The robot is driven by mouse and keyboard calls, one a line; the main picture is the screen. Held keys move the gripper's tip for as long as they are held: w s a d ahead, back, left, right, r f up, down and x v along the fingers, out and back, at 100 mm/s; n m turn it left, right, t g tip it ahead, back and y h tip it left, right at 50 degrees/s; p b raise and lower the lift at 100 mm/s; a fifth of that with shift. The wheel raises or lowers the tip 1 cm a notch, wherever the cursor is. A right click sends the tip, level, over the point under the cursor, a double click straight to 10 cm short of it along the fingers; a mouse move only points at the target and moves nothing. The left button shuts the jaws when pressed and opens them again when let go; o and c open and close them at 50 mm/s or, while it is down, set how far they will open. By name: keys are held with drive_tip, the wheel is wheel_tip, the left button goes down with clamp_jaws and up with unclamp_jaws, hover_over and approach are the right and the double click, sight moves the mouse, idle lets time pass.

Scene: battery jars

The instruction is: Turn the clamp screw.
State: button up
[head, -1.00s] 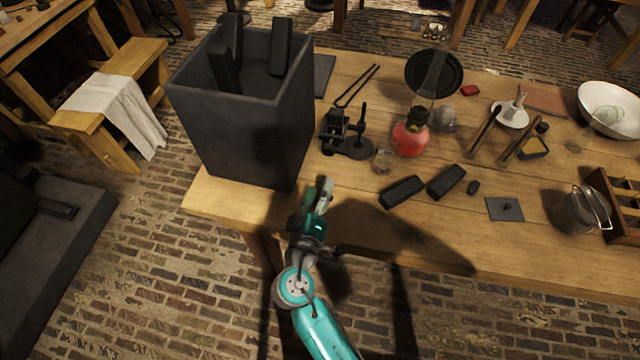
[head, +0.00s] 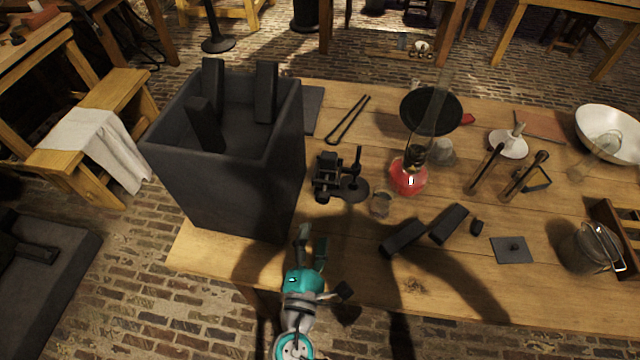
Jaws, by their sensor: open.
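A small black clamp-like device (head: 327,178) stands on the table, right of the big dark jar. A thin upright post on a round black base (head: 354,188) stands close at its right. I cannot make out which part is the clamp screw at this size. My gripper (head: 311,238) is open and empty. It is at the table's front edge, just right of the jar's lower front corner, nearer to me than the clamp device and apart from it.
A large dark square jar (head: 228,185) with several black bars rises at the left. A small glass (head: 380,204), a red lamp (head: 408,178) and black blocks (head: 403,237) lie to the right. Bare wood separates my gripper from the clamp device.

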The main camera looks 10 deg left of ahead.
sight(321, 202)
drive_tip(key=shift+w+n, duration=0.1)
drive_tip(key=shift+n, duration=0.5)
drive_tip(key=shift+w, duration=0.25)
drive_tip(key=w, duration=1)
drive_tip(key=shift+w+d, duration=0.15)
drive_tip(key=shift+d, duration=0.05)
clamp_jaws()
